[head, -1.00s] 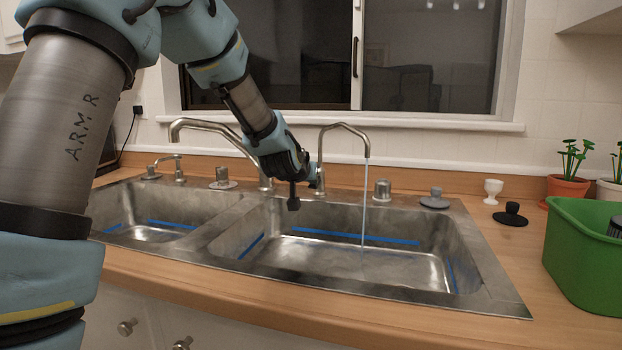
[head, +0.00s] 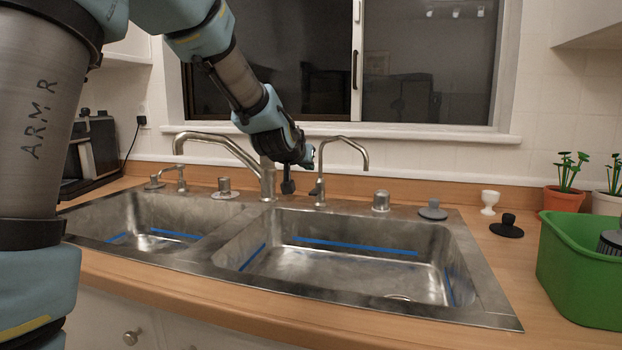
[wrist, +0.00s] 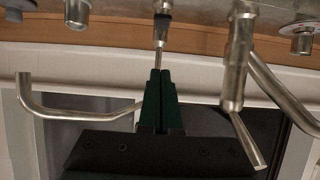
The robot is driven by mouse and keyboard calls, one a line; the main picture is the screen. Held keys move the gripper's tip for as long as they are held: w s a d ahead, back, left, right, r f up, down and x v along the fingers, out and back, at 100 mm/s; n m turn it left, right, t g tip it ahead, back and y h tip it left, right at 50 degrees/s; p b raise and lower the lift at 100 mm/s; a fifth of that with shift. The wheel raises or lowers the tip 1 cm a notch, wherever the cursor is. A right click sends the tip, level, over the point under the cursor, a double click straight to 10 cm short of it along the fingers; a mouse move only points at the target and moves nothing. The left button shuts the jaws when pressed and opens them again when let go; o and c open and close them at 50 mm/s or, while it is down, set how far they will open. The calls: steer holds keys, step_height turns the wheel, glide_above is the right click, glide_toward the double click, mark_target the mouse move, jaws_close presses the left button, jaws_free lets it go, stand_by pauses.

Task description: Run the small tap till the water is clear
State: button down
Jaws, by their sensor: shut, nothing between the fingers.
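The small tap (head: 345,140), a slim bent spout, stands at the back of the right basin (head: 350,262). No water stream shows under its spout. In the wrist view its thin spout (wrist: 75,115) bends off to the left, and its base and thin stem (wrist: 160,35) are just beyond my fingertips. My gripper (head: 288,187) is just left of this tap in the head view. Its dark green fingers (wrist: 159,75) are shut together and empty, pointing at the stem. I cannot tell whether they touch it.
A larger tap (head: 225,143) arches over the left basin (head: 150,222), close beside my gripper. Along the back and right stand a metal cap (head: 381,201), a grey stopper (head: 433,210), a black stopper (head: 507,227), a white egg cup (head: 489,202) and a green tub (head: 580,275).

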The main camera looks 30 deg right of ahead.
steer(key=s+a+r, duration=0.1)
steer(key=r, duration=0.1)
steer(key=s+a+r, duration=0.1)
steer(key=s, duration=0.1)
steer(key=shift+a+r+b, duration=0.3)
steer(key=shift+a+r, duration=0.1)
